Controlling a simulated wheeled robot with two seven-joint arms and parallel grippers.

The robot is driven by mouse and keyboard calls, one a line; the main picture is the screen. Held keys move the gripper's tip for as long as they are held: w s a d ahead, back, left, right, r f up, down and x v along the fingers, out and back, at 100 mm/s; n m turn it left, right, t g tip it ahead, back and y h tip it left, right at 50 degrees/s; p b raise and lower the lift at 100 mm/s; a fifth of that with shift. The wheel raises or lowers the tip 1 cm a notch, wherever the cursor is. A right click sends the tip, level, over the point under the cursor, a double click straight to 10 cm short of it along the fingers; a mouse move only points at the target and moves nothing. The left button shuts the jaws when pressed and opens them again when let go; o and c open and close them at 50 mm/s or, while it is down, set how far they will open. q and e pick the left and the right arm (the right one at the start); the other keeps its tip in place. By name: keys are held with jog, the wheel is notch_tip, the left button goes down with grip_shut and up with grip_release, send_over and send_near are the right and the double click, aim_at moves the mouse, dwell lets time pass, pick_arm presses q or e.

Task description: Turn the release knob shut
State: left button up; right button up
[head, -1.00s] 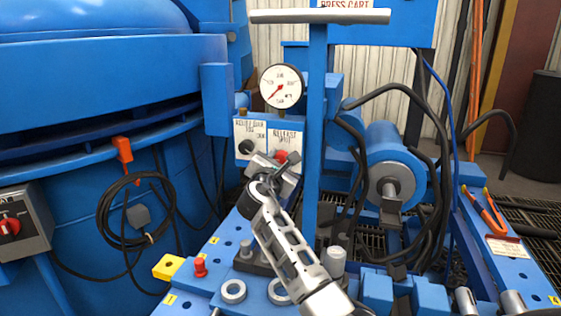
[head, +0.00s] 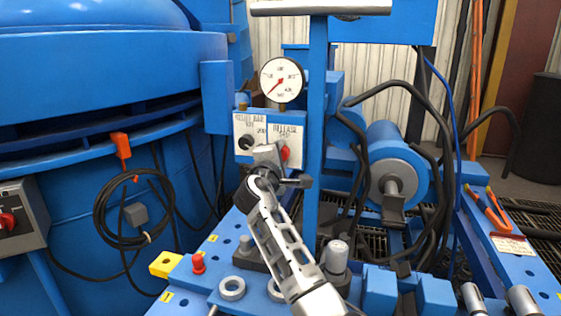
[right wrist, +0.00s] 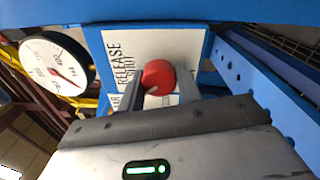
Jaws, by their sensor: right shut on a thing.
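The red release knob (head: 284,153) sits on a white panel labelled RELEASE (head: 288,133), below the gauge. In the right wrist view the red knob (right wrist: 158,77) stands between the two fingers of my right gripper (right wrist: 163,90), which is shut on it. In the head view my right gripper (head: 283,166) reaches up to the panel from below, and its wrist hides the panel's lower part. My left gripper is not in view.
A round gauge (head: 282,80) stands above the panel, with a black knob (head: 245,142) to the left. A blue post (head: 316,130) rises close to the right of the gripper. Black hoses and a blue cylinder (head: 391,160) lie beyond it.

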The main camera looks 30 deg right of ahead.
jog(key=shift+a+f+m+b, duration=0.15)
jog(key=shift+m+b, duration=0.35)
jog(key=shift+m, duration=0.5)
jog(key=shift+m+b, duration=0.6)
jog(key=shift+m, duration=0.3)
jog(key=shift+m+b, duration=0.45)
jog(key=shift+m, duration=0.35)
jog(key=shift+m+b, duration=0.55)
jog(key=shift+m, duration=0.35)
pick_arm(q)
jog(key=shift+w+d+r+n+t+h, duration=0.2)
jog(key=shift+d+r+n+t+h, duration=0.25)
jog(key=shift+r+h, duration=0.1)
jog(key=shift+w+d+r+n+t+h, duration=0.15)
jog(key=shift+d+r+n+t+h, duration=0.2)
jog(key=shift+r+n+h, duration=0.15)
pick_arm(e)
jog(key=shift+m, duration=0.5)
jog(key=shift+r, duration=0.2)
jog(key=o, duration=0.9)
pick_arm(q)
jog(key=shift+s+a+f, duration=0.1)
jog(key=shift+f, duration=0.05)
pick_arm(e)
jog(key=shift+o, duration=0.3)
